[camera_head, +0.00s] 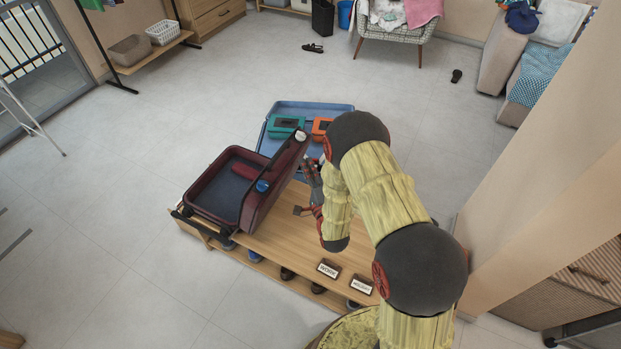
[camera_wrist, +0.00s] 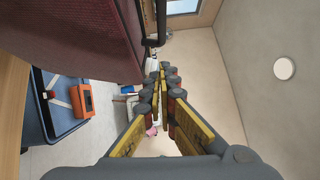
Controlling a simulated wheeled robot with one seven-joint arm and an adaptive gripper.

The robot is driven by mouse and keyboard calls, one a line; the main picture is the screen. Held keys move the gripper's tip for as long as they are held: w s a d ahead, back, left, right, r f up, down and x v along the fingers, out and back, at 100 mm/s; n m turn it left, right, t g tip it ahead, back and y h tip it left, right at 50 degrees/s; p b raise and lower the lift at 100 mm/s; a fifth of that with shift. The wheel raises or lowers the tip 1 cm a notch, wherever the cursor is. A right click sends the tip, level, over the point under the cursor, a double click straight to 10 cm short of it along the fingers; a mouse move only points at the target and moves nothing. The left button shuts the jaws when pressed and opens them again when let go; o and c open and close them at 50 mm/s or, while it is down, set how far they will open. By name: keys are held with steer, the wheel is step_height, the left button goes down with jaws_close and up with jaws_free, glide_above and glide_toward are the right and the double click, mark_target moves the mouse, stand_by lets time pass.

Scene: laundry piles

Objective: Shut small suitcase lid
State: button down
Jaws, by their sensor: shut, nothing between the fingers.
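The small suitcase (camera_head: 215,188) is dark red and lies open on a low wooden bench. Its lid (camera_head: 275,185) stands raised and tilted on the right side of the base. In the wrist view the lid's dark red outer face (camera_wrist: 80,35) fills the upper left. My gripper (camera_head: 308,188) is to the right of the lid, close to its outer face, and partly hidden by my arm. In the wrist view my gripper's fingers (camera_wrist: 162,75) are together with nothing between them. I cannot tell whether they touch the lid.
The wooden bench (camera_head: 285,245) carries two small signs (camera_head: 328,268) near its front right end. Behind it, a blue open suitcase (camera_head: 330,108) holds a green case (camera_head: 285,127) and an orange case (camera_head: 321,127). A wall stands at the right.

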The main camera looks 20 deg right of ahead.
mark_target(294, 156)
steer(key=w+a, duration=0.1)
steer(key=w+a+b, duration=0.1)
steer(key=w, duration=0.3)
steer(key=shift+a+r, duration=0.25)
steer(key=shift+a, duration=0.15)
steer(key=shift+r, duration=0.1)
